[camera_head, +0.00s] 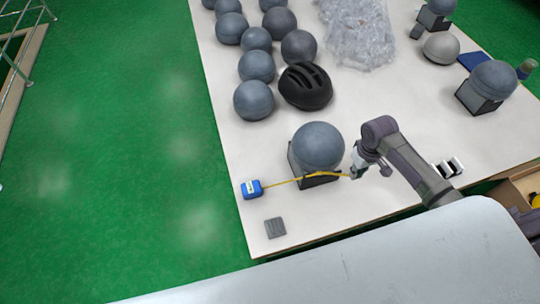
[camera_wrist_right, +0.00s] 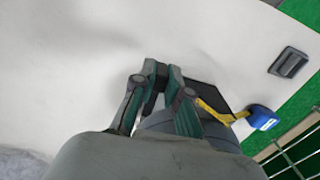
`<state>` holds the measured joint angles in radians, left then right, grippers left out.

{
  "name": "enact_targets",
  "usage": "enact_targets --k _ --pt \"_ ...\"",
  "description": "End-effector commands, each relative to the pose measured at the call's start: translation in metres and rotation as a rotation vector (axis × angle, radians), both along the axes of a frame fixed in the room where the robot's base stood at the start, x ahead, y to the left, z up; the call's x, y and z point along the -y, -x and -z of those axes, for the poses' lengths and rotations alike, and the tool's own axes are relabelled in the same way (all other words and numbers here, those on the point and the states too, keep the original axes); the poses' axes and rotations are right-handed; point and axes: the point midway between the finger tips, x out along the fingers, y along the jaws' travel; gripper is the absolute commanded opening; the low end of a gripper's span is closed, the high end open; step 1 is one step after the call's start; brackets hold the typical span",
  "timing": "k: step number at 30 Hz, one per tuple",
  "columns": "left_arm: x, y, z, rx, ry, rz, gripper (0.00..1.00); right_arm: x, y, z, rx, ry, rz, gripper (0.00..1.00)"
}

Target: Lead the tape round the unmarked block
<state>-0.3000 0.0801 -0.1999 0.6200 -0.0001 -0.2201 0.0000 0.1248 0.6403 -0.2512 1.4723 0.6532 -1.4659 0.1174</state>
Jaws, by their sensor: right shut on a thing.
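The blue tape measure case (camera_head: 252,189) sits on the white table near its left edge. Its yellow tape (camera_head: 282,183) is pulled out to the right, across the near face of a dark block (camera_head: 320,181) that bears a grey ball (camera_head: 318,146). My right gripper (camera_head: 355,171) is shut on the tape's end, just right of that block. In the right wrist view the gripper (camera_wrist_right: 162,92) hides the tape's end; the tape (camera_wrist_right: 214,112) runs to the blue case (camera_wrist_right: 262,117). I cannot make out any marking on the block. My left gripper is not in view.
A flat grey square piece (camera_head: 275,228) lies near the front left corner. A black helmet (camera_head: 305,87) and several grey balls stand behind. Another ball on a dark block (camera_head: 479,97) stands at the right. Crumpled clear plastic (camera_head: 357,32) lies at the back.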

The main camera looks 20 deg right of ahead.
Motion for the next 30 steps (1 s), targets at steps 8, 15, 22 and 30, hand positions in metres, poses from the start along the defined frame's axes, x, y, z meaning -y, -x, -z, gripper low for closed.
enact_targets --k 8,15,22,30 --pt "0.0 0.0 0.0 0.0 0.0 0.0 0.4 0.0 0.0 0.0 0.0 0.0 0.0 0.0" --pt "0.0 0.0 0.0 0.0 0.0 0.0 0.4 0.0 0.0 0.0 0.0 0.0 0.0 0.0" --pt "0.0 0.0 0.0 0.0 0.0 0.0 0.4 0.0 0.0 0.0 0.0 0.0 0.0 0.0" --pt "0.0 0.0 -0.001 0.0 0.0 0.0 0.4 0.001 -0.001 -0.015 0.003 0.001 0.0 0.0"
